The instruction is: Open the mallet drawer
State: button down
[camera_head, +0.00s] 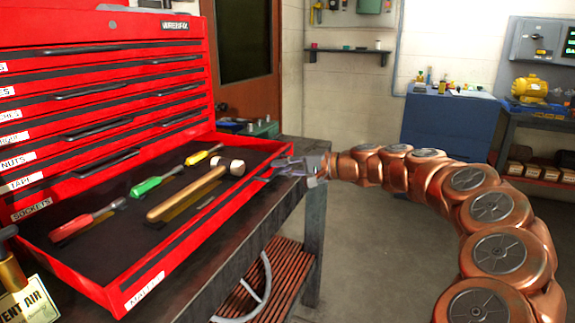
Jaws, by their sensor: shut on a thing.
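The mallet drawer (158,270) is the lowest drawer of the red tool chest and stands pulled well out in the head view. A white label with partly readable lettering (144,291) is on its front. Inside lie a wooden-handled mallet (188,193) with a dark and white head, and screwdrivers with red (72,226), green (146,187) and yellow (197,157) handles. My gripper (284,165) is at the far right end of the drawer front, shut on the drawer's edge or handle there. The exact contact is too small to see clearly.
The red tool chest (95,75) has several closed labelled drawers above. It stands on a dark workbench (260,235) with a slatted lower shelf (275,285). The grey floor (380,260) right of the bench is open. A blue cabinet (450,125) stands at the back.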

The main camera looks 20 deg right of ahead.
jog(key=shift+s+d, duration=0.25)
jog(key=shift+d, duration=0.05)
jog(key=c, duration=1.2)
grip_release()
jog(key=v, duration=1.2)
jog(key=shift+s, duration=0.1)
